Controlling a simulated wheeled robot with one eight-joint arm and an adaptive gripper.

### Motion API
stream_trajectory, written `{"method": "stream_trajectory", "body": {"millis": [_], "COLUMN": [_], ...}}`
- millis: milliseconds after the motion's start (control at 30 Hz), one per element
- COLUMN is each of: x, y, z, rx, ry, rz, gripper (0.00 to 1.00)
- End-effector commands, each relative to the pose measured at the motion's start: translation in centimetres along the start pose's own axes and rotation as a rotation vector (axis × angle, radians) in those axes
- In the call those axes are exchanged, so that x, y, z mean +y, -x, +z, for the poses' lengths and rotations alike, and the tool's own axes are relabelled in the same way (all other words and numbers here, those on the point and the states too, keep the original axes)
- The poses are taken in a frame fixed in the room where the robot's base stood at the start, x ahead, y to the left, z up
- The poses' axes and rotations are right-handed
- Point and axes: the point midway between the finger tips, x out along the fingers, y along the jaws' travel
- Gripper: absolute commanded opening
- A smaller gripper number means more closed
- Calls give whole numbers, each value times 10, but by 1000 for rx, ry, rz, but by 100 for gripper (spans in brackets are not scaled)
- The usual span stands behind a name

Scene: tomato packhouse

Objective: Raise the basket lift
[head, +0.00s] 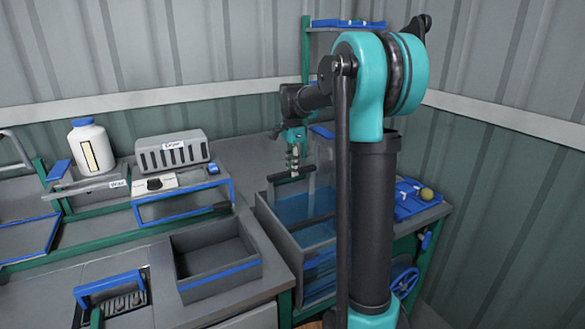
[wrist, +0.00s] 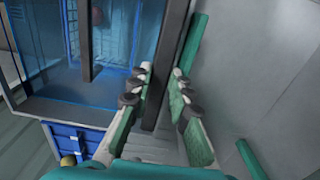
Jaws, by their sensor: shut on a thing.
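The basket lift's dark handle bar (head: 283,175) crosses above the water tank in the head view. My gripper (head: 293,168) reaches down to it from the arm. In the wrist view, my gripper (wrist: 160,100) has its green-and-white fingers on either side of the dark bar (wrist: 170,62), shut on it. The grey-walled tank (head: 283,240) holds clear blue water. A blue mesh, seemingly the basket (wrist: 112,38), shows through the water in the wrist view, with a blurred reddish shape in it. My arm hides part of the tank in the head view.
A blue tray (head: 418,205) with a yellowish ball (head: 426,194) sits right of the tank. An empty grey bin (head: 215,282), a grey dryer box (head: 172,150) and a white bottle (head: 90,150) stand to the left. Corrugated walls close the corner behind.

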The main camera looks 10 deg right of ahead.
Motion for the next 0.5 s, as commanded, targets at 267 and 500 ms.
{"method": "stream_trajectory", "body": {"millis": [267, 500], "x": [0, 0], "y": [4, 36], "z": [0, 0], "rx": [0, 0], "ry": [0, 0], "rz": [0, 0], "gripper": [0, 0]}}
